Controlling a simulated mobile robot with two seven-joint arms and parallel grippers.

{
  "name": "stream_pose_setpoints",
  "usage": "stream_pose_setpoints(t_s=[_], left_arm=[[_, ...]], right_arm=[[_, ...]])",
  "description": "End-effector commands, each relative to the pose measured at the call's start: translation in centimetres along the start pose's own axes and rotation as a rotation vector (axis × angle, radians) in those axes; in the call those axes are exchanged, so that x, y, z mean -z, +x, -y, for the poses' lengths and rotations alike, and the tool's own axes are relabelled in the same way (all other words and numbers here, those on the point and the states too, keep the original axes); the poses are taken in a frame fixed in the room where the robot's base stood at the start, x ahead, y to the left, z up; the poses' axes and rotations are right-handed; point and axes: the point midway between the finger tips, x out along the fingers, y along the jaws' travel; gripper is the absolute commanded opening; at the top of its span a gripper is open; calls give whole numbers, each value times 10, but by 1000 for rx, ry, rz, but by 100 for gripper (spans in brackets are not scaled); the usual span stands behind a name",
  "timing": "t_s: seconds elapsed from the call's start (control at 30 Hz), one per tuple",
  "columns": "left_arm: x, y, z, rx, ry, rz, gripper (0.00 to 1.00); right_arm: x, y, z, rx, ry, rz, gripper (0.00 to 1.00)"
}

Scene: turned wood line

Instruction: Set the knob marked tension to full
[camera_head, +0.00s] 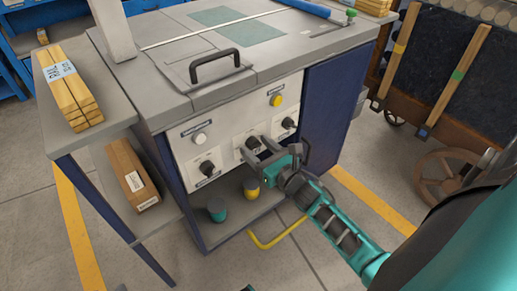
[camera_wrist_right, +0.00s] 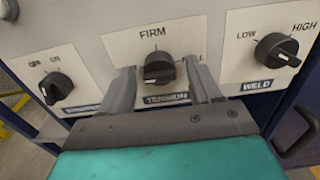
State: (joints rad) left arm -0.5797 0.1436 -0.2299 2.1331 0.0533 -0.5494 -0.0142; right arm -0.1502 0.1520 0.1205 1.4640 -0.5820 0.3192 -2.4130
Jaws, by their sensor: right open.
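The tension knob (camera_wrist_right: 160,68) is black, on a white plate with "FIRM" above it and a partly hidden label ending in "LL" at its right. A pale mark shows low on its face; its exact aim is hard to read. A blue "TENSION" tag is below. The knob also shows in the head view (camera_head: 252,143). My right gripper (camera_wrist_right: 160,80) is open, with one finger on each side of the knob. I cannot tell whether the fingers touch it. It also shows in the head view (camera_head: 258,154), in front of the panel.
A weld knob (camera_wrist_right: 278,50) is to the right and another knob (camera_wrist_right: 55,88) to the left. Above are a white button (camera_head: 199,138) and a yellow button (camera_head: 276,100). A yellow rail (camera_head: 275,236) and two pots (camera_head: 217,209) are below. A dark door handle (camera_wrist_right: 297,135) is at lower right.

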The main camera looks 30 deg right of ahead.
Motion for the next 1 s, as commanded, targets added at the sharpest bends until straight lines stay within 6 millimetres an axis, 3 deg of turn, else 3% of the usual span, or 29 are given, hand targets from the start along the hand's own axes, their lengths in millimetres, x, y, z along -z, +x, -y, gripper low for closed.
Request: stream_pose_setpoints(t_s=[0.1, 0.67, 1.0], left_arm=[[0, 0, 0, 0, -2, 0, 43], [-3, 1, 1, 2, -2, 7, 43], [-2, 1, 1, 4, -2, 6, 43]], right_arm=[[0, 0, 0, 0, 0, 0, 61], [0, -1, 0, 0, 0, 0, 7], [0, -1, 0, 0, 50, -1, 7]])
